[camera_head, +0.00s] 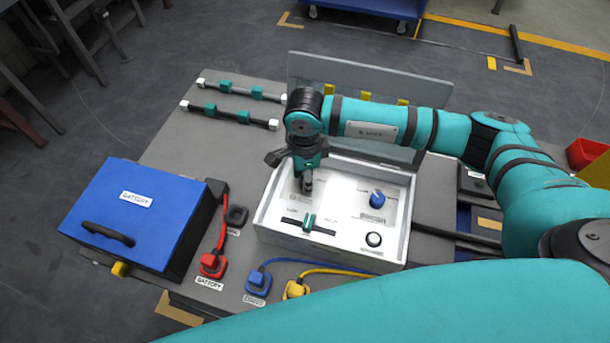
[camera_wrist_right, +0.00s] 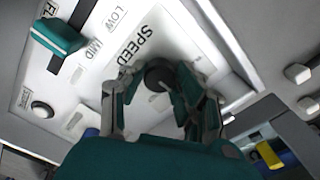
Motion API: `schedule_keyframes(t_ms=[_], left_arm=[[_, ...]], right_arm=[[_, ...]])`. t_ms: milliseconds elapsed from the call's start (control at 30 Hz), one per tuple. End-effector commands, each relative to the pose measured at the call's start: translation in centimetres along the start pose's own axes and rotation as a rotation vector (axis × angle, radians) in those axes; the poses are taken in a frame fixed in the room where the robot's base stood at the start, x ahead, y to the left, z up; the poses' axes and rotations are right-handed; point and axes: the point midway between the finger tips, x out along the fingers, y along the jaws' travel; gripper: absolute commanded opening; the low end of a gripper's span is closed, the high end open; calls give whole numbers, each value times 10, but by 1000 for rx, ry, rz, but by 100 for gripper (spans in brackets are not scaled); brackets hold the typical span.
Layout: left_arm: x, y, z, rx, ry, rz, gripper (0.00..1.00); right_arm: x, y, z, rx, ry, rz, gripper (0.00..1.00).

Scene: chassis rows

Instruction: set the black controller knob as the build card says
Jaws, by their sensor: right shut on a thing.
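The black controller knob (camera_wrist_right: 158,76) sits on the white controller panel (camera_head: 340,185), beside the printed word SPEED. My right gripper (camera_wrist_right: 160,95) is shut on it from above, with a finger on either side. In the head view the right gripper (camera_head: 307,187) points down at the panel's upper left and covers most of the knob. I cannot read the knob's setting. No build card is readable. My left gripper is out of view.
A blue battery box (camera_head: 140,215) stands left of the controller. Red (camera_head: 211,264), blue (camera_head: 258,283) and yellow (camera_head: 295,289) connectors lie in front. Two rods with teal clamps (camera_head: 229,112) lie behind. An upright grey panel (camera_head: 300,72) stands behind my right arm.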

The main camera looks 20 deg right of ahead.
Motion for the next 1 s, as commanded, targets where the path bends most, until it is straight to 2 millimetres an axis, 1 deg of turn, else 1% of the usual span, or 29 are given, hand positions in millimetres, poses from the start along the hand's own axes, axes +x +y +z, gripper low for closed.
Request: schedule_keyframes(t_ms=[33, 167, 200, 467, 567, 667, 900, 1000], left_arm=[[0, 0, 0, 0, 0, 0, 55], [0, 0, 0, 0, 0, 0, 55], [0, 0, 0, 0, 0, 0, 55], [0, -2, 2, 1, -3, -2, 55], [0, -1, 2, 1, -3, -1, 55], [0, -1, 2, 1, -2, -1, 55], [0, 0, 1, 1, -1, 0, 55], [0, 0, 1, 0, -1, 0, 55]], right_arm=[[-1, -1, 0, 2, 0, -2, 36], [-1, -1, 0, 2, 0, -2, 53], [-1, -1, 0, 2, 0, -1, 55], [-1, 0, 0, 1, 0, -1, 55], [-9, -1, 0, 2, -1, -2, 55], [-24, -2, 0, 0, -2, -5, 55], [-76, -2, 0, 0, -2, -6, 55], [-94, -2, 0, 1, -1, -5, 55]])
